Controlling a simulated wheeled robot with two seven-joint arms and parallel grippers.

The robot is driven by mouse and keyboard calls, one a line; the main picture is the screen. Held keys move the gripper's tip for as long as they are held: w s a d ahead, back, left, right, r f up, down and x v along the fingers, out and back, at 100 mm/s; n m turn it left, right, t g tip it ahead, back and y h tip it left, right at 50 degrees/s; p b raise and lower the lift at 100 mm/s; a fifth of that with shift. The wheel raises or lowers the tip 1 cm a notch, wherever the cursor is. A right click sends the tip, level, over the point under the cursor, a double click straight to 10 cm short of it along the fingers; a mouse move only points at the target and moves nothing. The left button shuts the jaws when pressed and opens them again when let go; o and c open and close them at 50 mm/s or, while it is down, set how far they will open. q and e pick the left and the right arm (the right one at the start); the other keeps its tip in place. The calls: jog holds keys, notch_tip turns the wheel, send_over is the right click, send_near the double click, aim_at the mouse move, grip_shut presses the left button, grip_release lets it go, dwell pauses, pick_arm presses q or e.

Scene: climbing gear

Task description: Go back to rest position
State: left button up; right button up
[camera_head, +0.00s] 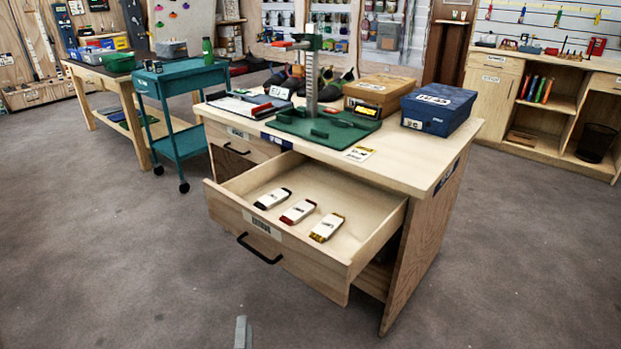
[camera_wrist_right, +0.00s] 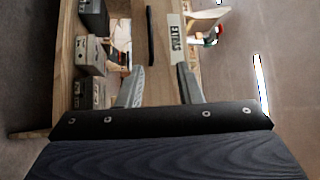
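My right gripper (camera_wrist_right: 160,68) is open in the right wrist view, its two grey fingers apart with nothing held between them. A wooden drawer front with a dark handle (camera_wrist_right: 151,35) and a white label (camera_wrist_right: 175,32) lies beyond the fingertips. In the head view only a grey finger tip (camera_head: 242,332) shows at the bottom edge, in front of and apart from the drawer. My left gripper is not in view. The wooden drawer (camera_head: 230,207) of the workbench stands pulled out. Three small packets, black-ended (camera_head: 272,198), red (camera_head: 297,211) and yellow (camera_head: 327,227), lie inside.
The workbench top (camera_head: 455,150) carries a green-based stand (camera_head: 311,80), a clipboard (camera_head: 245,103), shoes, a brown box (camera_head: 378,92) and a blue box (camera_head: 437,108). A teal cart (camera_head: 182,80) stands at left. The grey floor (camera_head: 110,270) in front is clear.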

jog(key=w+d+r+m+g+h, duration=0.1)
jog(key=d+r+m+g+h, duration=0.2)
jog(key=d+m, duration=0.45)
jog(key=d+m+g+h, duration=0.4)
jog(key=d+m, duration=0.3)
jog(key=d, duration=0.1)
jog(key=w+d+r+m+g+h, duration=0.1)
jog(key=d+r+m+g+h, duration=0.2)
jog(key=d+m, duration=0.4)
jog(key=s+d+m+g+y, duration=0.2)
jog(key=s+d+m+g, duration=0.55)
jog(key=d+m, duration=0.5)
jog(key=s+r+m+t+y, duration=0.2)
jog(key=s+r+m+y, duration=0.3)
jog(key=m, duration=0.7)
jog(key=s+r+m+t+y, duration=0.2)
jog(key=s+m+y, duration=0.3)
jog(key=s+m, duration=0.5)
notch_tip(320, 180, up, 21)
jog(key=w+m+p, duration=0.2)
jog(key=p, duration=1.8)
jog(key=shift+w+a+p, duration=0.15)
jog(key=shift+a+p, duration=0.1)
jog(key=shift+p, duration=0.15)
